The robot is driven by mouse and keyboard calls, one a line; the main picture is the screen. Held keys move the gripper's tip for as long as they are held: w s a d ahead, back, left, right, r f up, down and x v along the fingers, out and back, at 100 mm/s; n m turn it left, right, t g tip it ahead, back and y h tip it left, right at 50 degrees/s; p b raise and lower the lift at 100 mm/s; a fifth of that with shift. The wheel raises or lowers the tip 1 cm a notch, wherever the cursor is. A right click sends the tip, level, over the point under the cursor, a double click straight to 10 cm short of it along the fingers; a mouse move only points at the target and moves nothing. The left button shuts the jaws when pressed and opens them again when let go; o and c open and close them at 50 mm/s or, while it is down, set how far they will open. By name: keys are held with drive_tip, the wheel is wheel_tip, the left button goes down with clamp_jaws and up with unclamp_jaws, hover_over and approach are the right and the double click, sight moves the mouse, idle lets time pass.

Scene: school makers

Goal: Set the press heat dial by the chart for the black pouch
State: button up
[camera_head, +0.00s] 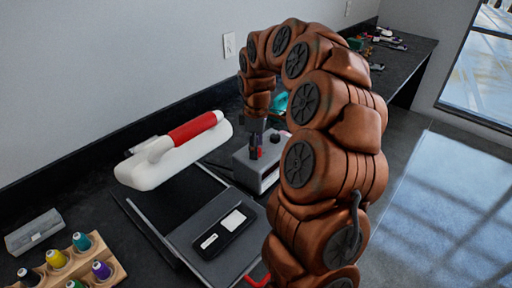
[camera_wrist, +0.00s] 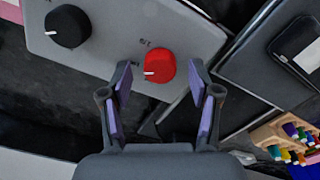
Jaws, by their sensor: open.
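The grey control box (camera_head: 243,168) stands on the dark bench. In the wrist view its top (camera_wrist: 110,33) carries a red dial (camera_wrist: 161,66) and a black dial (camera_wrist: 68,26), each with a white pointer mark. The red dial's mark points left; small print beside it is unreadable. My gripper (camera_wrist: 160,70) is open over the red dial, one purple-padded finger on each side with visible gaps. In the head view my gripper (camera_head: 256,146) is above the box. A flat black item with white patches (camera_head: 226,232), perhaps the pouch, lies on a grey plate (camera_head: 190,228). I cannot make out a chart.
A white device with a red handle (camera_head: 193,128) lies behind the plate. A wooden rack (camera_head: 112,268) of colored spools and a grey block (camera_head: 34,232) are at the front left. My arm hides part of the bench. Small items (camera_head: 385,38) lie at the far end.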

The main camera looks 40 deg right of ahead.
wheel_tip(320, 180, up, 12)
drive_tip(key=shift+f, duration=0.25)
idle(0.7)
